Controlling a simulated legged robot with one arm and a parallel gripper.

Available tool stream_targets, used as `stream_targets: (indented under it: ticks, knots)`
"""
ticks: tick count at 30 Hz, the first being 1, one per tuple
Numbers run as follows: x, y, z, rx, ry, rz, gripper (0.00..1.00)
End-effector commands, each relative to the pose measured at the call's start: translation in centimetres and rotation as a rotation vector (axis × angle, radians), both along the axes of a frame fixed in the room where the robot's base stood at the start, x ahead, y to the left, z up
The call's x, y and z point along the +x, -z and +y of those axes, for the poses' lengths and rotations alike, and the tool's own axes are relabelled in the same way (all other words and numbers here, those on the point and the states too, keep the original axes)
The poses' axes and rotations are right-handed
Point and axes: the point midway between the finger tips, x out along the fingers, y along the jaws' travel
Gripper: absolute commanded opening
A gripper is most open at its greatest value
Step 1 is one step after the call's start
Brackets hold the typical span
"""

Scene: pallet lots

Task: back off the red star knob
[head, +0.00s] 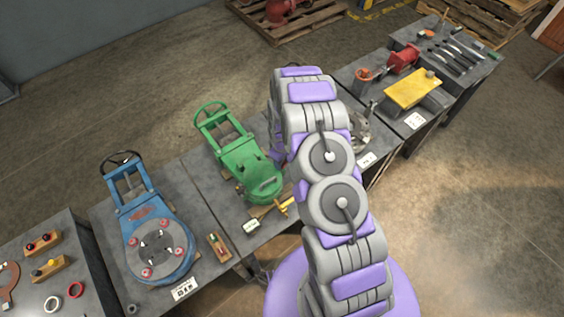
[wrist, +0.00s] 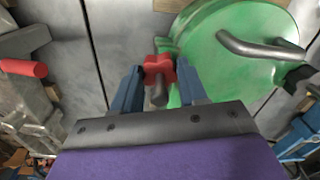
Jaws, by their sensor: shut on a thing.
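The red star knob (wrist: 160,66) is in the middle of the wrist view, beside the rounded edge of a green body (wrist: 205,60). A grey stem (wrist: 158,95) shows on the near side of the knob. My gripper (wrist: 158,78) has its two blue fingers on either side of the knob and is shut on it. In the head view, my arm covers the gripper and the knob. The green unit (head: 240,155) with its handwheel stands on a grey bench just left of my arm there.
A bent grey handle (wrist: 255,46) crosses the green body close to my right finger. A red-ended part (wrist: 22,68) lies at left in the wrist view. A blue unit (head: 140,215) stands left of the green one; a yellow plate (head: 412,90) lies right. Floor at right is clear.

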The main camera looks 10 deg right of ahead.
Motion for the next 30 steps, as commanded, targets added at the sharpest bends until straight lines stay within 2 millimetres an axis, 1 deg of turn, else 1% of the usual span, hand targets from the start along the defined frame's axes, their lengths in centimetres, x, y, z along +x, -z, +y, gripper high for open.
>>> stream_targets:
  ticks: [1,9,15,21,30]
  knots:
    - [0.52,0.01,0.06,0.000,-0.044,-0.014,0.12]
    - [0.47,-0.05,0.09,0.000,-0.278,-0.013,0.12]
    - [0.41,-0.10,0.06,-0.001,-0.406,-0.013,0.12]
    - [0.36,-0.12,0.05,-0.002,-0.488,-0.011,0.12]
    - [0.34,-0.15,0.03,-0.001,-0.530,-0.011,0.12]
